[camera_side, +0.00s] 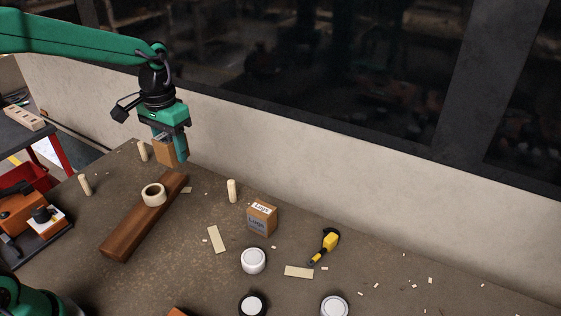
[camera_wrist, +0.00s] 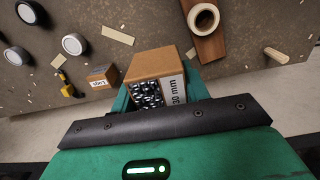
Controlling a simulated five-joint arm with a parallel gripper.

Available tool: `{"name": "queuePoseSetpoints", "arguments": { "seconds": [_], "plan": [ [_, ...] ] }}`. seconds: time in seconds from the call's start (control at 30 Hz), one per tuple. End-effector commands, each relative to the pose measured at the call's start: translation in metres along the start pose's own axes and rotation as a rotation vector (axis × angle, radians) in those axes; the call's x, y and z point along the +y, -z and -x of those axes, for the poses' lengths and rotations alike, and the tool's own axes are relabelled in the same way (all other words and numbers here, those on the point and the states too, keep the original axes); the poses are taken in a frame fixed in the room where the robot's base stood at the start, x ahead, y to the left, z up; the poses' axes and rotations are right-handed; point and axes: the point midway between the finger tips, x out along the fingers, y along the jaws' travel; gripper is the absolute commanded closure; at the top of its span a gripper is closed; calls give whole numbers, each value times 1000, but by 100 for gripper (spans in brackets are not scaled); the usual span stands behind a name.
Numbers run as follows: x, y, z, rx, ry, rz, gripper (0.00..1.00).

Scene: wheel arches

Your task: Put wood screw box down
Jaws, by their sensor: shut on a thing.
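My gripper (camera_side: 169,150) is shut on a small brown box, the wood screw box (camera_side: 165,152). In the wrist view the wood screw box (camera_wrist: 158,80) sits between the jaws, with dark screws pictured or showing on its face and a white label reading "30 mm". In the side view my gripper holds it at the back left of the table, near the wall, behind the wooden plank. Part of the box is hidden by the jaw. I cannot tell whether its underside touches the table.
A brown plank (camera_side: 124,232) carries a tape roll (camera_side: 153,194). A Lugs box (camera_side: 262,218), wooden dowels (camera_side: 232,190), white-lidded jars (camera_side: 253,261) and a yellow-black tool (camera_side: 326,246) stand or lie to the right. Bare table (camera_side: 200,270) lies right of the plank.

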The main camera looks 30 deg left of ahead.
Motion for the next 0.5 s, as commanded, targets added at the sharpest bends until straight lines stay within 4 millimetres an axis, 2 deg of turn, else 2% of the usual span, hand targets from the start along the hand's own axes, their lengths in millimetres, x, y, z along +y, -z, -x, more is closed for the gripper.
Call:
{"name": "queuePoseSetpoints", "arguments": {
  "seconds": [0.33,0.5],
  "plan": [
    [1,0,0,1,0,-1,83],
    [11,0,-2,1,0,-3,83]
  ]
}}
